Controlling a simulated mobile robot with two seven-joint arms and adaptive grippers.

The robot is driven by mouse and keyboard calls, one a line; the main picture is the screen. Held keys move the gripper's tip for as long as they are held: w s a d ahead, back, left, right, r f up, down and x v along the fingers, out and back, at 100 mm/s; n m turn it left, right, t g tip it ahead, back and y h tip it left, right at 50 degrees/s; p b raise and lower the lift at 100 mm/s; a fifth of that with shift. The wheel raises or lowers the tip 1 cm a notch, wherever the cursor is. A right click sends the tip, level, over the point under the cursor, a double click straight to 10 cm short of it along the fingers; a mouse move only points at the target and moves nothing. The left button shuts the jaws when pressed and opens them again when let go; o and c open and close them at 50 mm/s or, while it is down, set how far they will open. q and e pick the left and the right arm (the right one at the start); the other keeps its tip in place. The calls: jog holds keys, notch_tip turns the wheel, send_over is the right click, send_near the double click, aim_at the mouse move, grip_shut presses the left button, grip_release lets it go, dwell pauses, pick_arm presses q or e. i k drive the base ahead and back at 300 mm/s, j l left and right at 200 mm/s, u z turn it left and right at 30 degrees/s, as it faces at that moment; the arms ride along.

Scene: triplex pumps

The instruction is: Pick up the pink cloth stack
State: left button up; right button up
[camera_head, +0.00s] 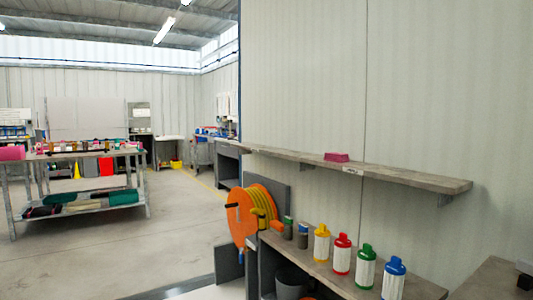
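A small pink stack (337,157), which looks like the pink cloth stack, lies on the long wall shelf (420,180) near its middle. A small white label is on the shelf edge close to it. Another pink item (12,153) sits at the left end of the workbench far left; I cannot tell what it is. Neither of my grippers shows in the head view.
Below the shelf, a lower counter (425,287) holds yellow, red, green and blue capped bottles and small dark containers. An orange hose reel (245,215) stands left of it. A metal workbench (95,152) stands far left. The floor between is clear.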

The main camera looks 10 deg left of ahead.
aim_at(333, 157)
jog(key=i+j+z, duration=0.15)
jog(key=j, duration=0.25)
jog(key=i+j+z, duration=0.1)
jog(key=j, duration=0.25)
jog(key=i+j+z, duration=0.15)
jog(key=j, duration=0.25)
jog(key=j+z, duration=0.15)
jog(key=j, duration=0.25)
